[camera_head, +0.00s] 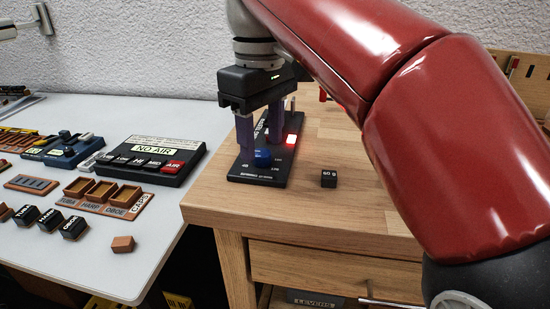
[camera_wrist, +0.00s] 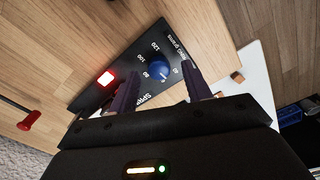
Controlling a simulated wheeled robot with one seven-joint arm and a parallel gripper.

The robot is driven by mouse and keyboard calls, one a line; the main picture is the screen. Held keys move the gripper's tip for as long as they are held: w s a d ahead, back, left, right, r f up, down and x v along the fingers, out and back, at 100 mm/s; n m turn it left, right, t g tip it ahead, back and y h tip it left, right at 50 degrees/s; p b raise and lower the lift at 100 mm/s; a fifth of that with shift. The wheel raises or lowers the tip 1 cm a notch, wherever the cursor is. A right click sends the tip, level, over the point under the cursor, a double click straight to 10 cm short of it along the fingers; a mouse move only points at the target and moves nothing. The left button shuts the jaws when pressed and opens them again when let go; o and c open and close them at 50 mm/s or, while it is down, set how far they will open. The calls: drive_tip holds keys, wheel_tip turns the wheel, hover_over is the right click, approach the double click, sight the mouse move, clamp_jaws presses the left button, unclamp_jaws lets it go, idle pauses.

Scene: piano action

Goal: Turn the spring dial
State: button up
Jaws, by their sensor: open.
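The spring dial is a round blue knob (camera_wrist: 159,68) on a flat black panel (camera_wrist: 118,58) with white numbers around it. In the head view the blue knob (camera_head: 263,157) sits near the front end of the black panel (camera_head: 241,174) on the wooden bench. My gripper (camera_head: 262,150) is open and points down over the panel. In the wrist view its two dark purple fingers (camera_wrist: 160,85) stand apart, one on each side of the knob's near side. I cannot tell whether either finger touches the knob. Part of the panel is hidden by the fingers.
A red lit square (camera_head: 292,139) shows on the panel. A white table (camera_head: 80,265) at left holds a "NO AIR" box (camera_head: 150,160) and several labelled blocks. A red-ended lever (camera_wrist: 28,121) shows in the wrist view.

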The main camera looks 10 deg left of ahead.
drive_tip(key=shift+w+a+f+b, duration=0.1)
drive_tip(key=shift+w+f+b, duration=0.05)
drive_tip(key=shift+f+b, duration=0.7)
drive_tip(key=shift+f, duration=0.1)
drive_tip(key=shift+c, duration=0.2)
